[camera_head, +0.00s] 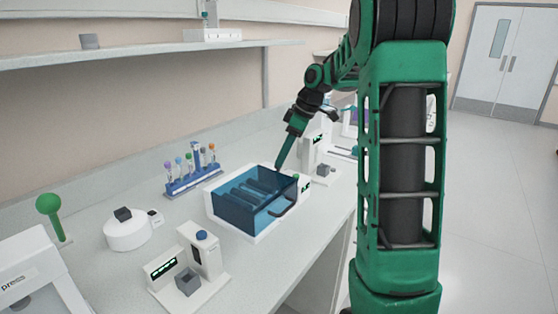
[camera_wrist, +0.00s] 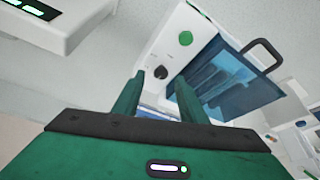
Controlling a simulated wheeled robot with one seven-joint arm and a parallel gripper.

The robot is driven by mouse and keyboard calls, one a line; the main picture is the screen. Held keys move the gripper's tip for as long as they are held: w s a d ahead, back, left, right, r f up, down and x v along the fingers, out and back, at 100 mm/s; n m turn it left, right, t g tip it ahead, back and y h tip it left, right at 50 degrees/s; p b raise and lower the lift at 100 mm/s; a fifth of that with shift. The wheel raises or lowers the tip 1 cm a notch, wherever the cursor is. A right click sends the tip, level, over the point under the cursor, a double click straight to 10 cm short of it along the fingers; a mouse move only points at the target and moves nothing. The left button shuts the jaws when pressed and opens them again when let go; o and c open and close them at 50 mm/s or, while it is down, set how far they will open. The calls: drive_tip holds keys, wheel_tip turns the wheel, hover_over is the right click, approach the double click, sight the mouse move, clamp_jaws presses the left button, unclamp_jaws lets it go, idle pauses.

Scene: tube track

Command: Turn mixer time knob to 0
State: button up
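The mixer is a white box with a clear blue lid (camera_head: 262,185). The lid and its dark handle also show in the wrist view (camera_wrist: 232,85). On its white panel in the wrist view are a green knob (camera_wrist: 185,38) and a black knob (camera_wrist: 161,72); I cannot read their markings or tell which one sets time. My gripper (camera_head: 278,167) is over the panel end of the mixer. In the wrist view my gripper (camera_wrist: 160,82) has its two green fingers apart, with the black knob showing between the tips. I cannot tell whether they touch it.
A blue tube rack (camera_head: 188,182) stands behind the mixer. A white device with a display (camera_head: 312,150) is just right of my gripper. A white stand with a grey block (camera_head: 188,283) and a round white device (camera_head: 128,232) stand to the left.

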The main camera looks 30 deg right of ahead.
drive_tip(key=v, duration=0.8)
drive_tip(key=shift+r, duration=0.4)
drive_tip(key=s+a+f+m+g+h, duration=0.1)
drive_tip(key=s+f+m, duration=0.4)
drive_tip(key=s, duration=0.6)
drive_tip(key=s+a+f+m+g+h, duration=0.1)
drive_tip(key=s+a+f+m, duration=0.3)
drive_tip(key=s, duration=0.7)
drive_tip(key=s+a+f+m+g+h, duration=0.1)
drive_tip(key=s+a+f+m, duration=0.2)
drive_tip(key=s, duration=0.8)
wheel_tip(320, 180, down, 3)
drive_tip(key=m, duration=0.3)
drive_tip(key=shift+a, duration=0.2)
drive_tip(key=shift+s+r, duration=0.1)
drive_tip(key=shift+s, duration=0.1)
